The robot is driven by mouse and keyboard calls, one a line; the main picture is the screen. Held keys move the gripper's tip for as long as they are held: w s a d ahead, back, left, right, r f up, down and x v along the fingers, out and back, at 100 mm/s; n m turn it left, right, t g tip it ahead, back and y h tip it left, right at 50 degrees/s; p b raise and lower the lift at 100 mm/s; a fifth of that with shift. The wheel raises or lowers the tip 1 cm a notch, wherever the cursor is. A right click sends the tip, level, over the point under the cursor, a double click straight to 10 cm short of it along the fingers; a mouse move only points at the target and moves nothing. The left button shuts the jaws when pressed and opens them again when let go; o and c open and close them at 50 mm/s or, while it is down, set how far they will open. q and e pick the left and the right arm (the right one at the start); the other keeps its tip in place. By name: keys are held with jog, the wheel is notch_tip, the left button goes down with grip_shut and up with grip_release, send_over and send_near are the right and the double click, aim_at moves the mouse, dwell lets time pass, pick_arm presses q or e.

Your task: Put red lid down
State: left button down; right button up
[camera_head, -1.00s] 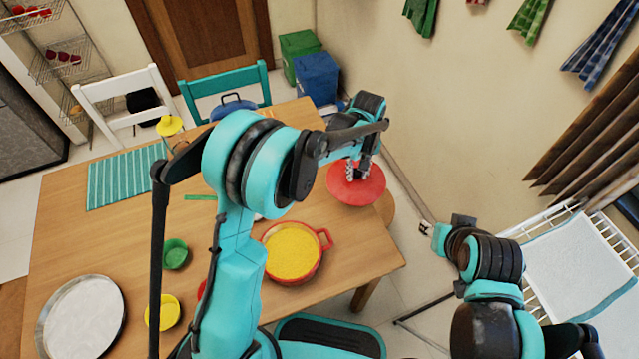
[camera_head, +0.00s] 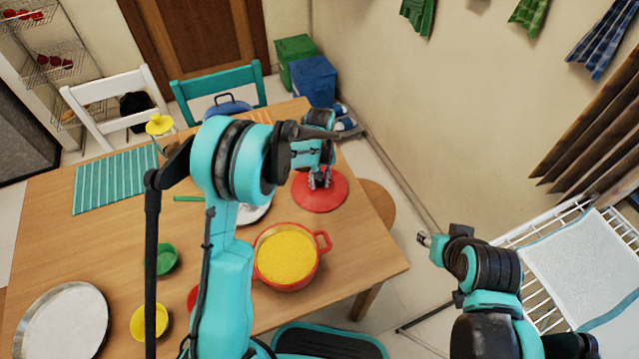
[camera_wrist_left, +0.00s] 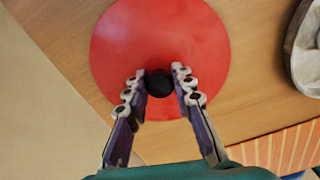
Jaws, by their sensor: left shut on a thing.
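The red lid (camera_head: 322,200) is a round disc at the far right corner of the wooden table. My left gripper (camera_head: 319,181) is above its middle. In the left wrist view the lid (camera_wrist_left: 160,35) lies beneath the left gripper (camera_wrist_left: 159,86), whose fingers are shut on the black knob (camera_wrist_left: 159,86). I cannot tell whether the lid touches the table. My right gripper (camera_head: 423,240) is off to the right, away from the table; its jaws are too small to read.
A red pot (camera_head: 287,257) with yellow contents stands on the table (camera_head: 345,245) nearer to me. Bowls, a silver tray (camera_head: 62,330) and a striped mat (camera_head: 117,185) are to the left. A round stool (camera_head: 378,203) stands beyond the table's right edge.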

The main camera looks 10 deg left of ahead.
pick_arm(q)
jog(key=shift+r, duration=0.15)
jog(key=shift+f, duration=0.25)
jog(key=c, duration=1.3)
grip_release()
jog(key=shift+r, duration=0.15)
